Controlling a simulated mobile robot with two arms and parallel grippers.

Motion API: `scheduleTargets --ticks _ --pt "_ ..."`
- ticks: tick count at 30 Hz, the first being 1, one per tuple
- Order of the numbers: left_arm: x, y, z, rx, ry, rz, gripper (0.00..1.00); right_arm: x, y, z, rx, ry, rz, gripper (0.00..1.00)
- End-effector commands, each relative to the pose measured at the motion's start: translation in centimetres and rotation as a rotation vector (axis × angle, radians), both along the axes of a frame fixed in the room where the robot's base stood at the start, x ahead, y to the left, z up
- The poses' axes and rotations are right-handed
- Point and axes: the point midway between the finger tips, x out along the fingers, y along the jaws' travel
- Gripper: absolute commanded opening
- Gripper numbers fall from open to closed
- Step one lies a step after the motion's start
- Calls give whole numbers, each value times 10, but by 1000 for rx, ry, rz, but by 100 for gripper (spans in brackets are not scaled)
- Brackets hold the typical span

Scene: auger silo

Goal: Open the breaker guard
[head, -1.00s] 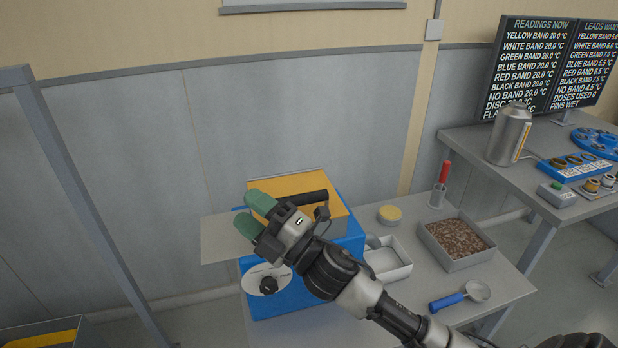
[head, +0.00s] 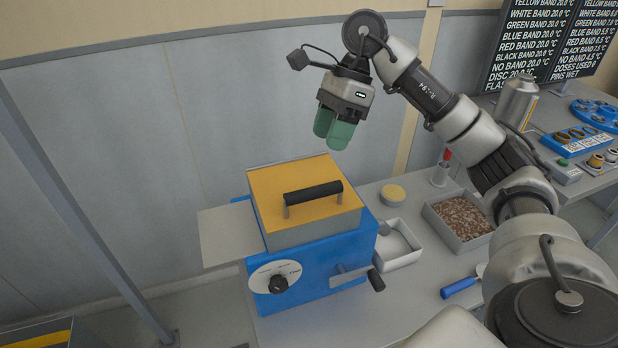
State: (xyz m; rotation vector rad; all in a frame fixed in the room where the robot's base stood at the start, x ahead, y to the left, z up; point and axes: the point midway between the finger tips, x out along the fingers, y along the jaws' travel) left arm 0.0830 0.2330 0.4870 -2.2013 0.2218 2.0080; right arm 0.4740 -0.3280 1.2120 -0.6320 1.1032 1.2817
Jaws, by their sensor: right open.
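The breaker is a blue box-shaped machine (head: 322,255) on the grey table. Its guard (head: 272,190) is a hood with a yellow top and grey sides, and it sits down over the blue body. A black bar handle (head: 313,192) stands on the yellow top. My right gripper (head: 334,132) has green fingers that point down. It is open and empty, in the air above and behind the guard, apart from the handle. My left gripper is out of view.
A dial (head: 278,285) and a crank (head: 358,275) are on the breaker's front. To its right are a yellow-topped round tin (head: 393,193), a white tray (head: 400,245), a bin of brown grains (head: 460,216) and a blue-handled scoop (head: 458,287). A metal post (head: 90,220) stands at left.

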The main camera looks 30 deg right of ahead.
Motion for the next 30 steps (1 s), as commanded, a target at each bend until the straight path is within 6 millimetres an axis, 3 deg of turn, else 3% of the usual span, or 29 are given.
scheduleTargets --ticks 5,18,30 --pt "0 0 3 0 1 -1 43 -3 2 -12 -19 10 2 52" --pt "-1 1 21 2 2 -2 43 -10 35 -81 -15 10 3 52" --pt "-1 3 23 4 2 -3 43 -11 42 -97 -13 4 2 52"
